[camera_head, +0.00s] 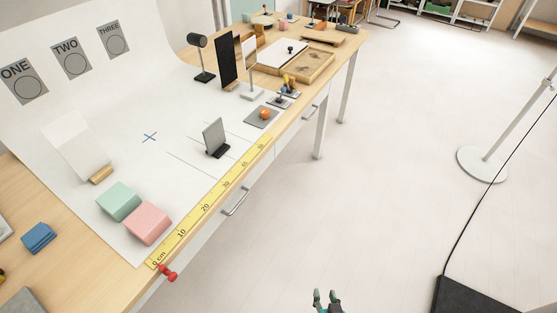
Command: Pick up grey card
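A grey card (213,135) stands nearly upright in a dark base on the white sheet, near the middle of the table, beside thin drawn lines. My gripper (327,295) shows at the bottom edge of the view, over the floor and to the right of the table. Its two fingertips are apart with nothing seen between them. It is well away from the grey card. Most of the gripper is cut off by the frame.
A yellow ruler (208,205) runs along the table's front edge, with a red pushpin (167,272) at its near end. Green (119,201) and pink (147,222) blocks sit left of it. An orange ball (264,113) lies behind the card. The floor (330,215) beside the table is clear.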

